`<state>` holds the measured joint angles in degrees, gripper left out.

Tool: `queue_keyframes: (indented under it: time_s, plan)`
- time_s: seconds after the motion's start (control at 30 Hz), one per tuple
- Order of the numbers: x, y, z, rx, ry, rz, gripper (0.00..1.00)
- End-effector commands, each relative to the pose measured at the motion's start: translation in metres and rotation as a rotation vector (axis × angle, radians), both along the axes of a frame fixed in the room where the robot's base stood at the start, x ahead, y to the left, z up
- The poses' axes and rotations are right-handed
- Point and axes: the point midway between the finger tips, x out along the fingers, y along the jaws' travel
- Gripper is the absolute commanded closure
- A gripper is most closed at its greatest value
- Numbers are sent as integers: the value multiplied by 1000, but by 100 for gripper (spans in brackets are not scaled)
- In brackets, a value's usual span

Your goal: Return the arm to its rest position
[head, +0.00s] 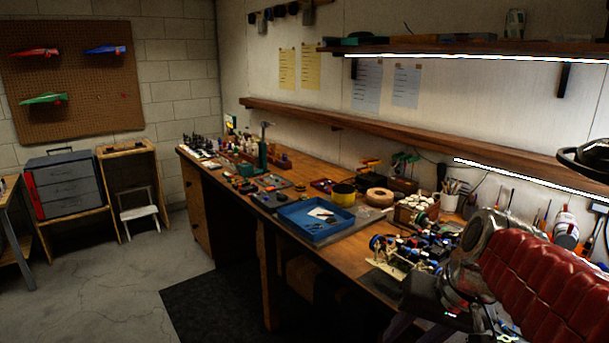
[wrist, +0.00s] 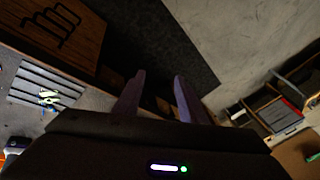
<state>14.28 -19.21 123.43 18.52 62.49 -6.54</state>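My arm (head: 540,285), in a ribbed red cover, fills the lower right corner of the head view, beside the right end of the workbench. A grey round joint and dark wrist parts show at its left. In the wrist view, the two dark fingers of my gripper (wrist: 158,98) stand apart with a clear gap between them. The gripper is open and nothing is held. Dark surfaces show behind the fingers. Much of the arm lies outside the head view.
The wooden workbench (head: 212,160) runs along the wall, with a blue tray (head: 300,228) and many small parts on it. A partly built car or similar assembly (head: 405,255) is close to my arm. A dark mat (head: 215,305) lies on the floor. Open floor (head: 120,280) is at left.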

Motion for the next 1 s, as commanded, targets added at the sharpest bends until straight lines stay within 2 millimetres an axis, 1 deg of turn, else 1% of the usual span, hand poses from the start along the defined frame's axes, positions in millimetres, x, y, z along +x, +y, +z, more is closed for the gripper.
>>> queue_keyframes:
  time_s: [0.03,0.2,0.5,0.6,0.7,1.0]
  plan:
    - [-10,5,-1,-27,-13,18,63]
    - [-37,14,-7,-114,-58,62,63]
    - [-79,22,-22,-252,-155,143,63]
    - [-88,22,-27,-285,-183,164,63]
    - [-93,22,-29,-303,-201,176,63]
    - [-94,22,-31,-310,-205,179,63]
